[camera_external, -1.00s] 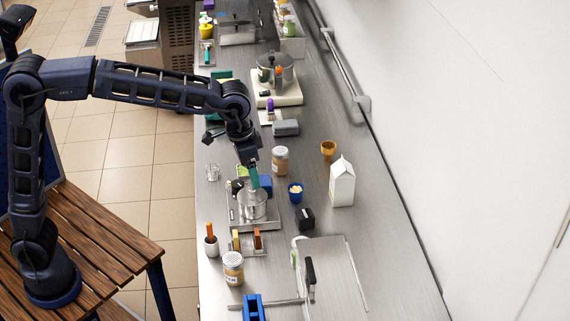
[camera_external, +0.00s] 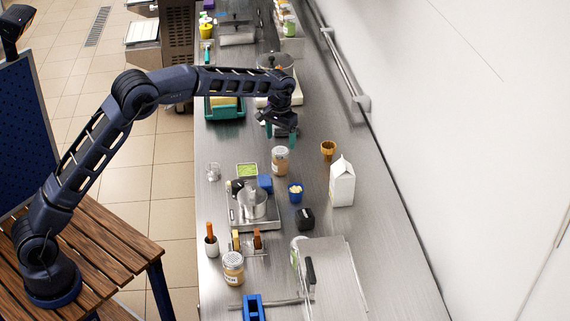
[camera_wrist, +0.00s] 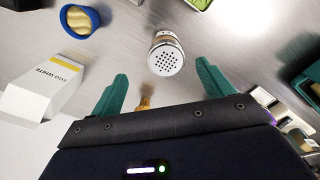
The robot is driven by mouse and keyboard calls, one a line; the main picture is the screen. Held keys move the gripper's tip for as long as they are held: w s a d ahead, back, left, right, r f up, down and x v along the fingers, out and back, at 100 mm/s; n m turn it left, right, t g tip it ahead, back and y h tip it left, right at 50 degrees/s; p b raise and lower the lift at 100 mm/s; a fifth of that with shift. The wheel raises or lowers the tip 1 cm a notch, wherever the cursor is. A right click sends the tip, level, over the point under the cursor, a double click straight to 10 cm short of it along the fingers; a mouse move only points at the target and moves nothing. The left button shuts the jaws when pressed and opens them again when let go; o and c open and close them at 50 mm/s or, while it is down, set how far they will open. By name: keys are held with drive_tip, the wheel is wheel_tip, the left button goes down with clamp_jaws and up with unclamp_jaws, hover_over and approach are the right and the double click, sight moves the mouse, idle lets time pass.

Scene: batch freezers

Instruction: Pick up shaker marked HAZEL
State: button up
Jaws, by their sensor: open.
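A shaker (camera_external: 280,161) with a grey perforated cap and brownish contents stands upright on the steel counter, just below my gripper (camera_external: 281,134) in the external view. In the wrist view the same shaker (camera_wrist: 166,55) is seen from above, ahead of and between my open teal fingers (camera_wrist: 162,76); the fingers do not touch it. A similar shaker (camera_external: 233,268) stands nearer the front of the counter. A third jar (camera_external: 297,250) is partly hidden behind a board. I cannot read the name on any of the labels.
An egg white carton (camera_external: 342,184) and a blue cup (camera_external: 295,193) stand right of the scale (camera_external: 240,222) with its metal pot. A green tray (camera_external: 225,108) lies left of my gripper.

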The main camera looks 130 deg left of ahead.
sight(280, 150)
drive_tip(key=shift+s+a+f, duration=0.5)
drive_tip(key=shift+s+f, duration=0.1)
wheel_tip(280, 150, down, 5)
drive_tip(key=shift+r, duration=0.1)
drive_tip(key=shift+w+f, duration=0.15)
drive_tip(key=shift+f, duration=1.3)
drive_tip(key=shift+w+f, duration=0.1)
drive_tip(key=shift+f, duration=1.3)
drive_tip(key=shift+c, duration=0.4)
drive_tip(key=c, duration=1.1)
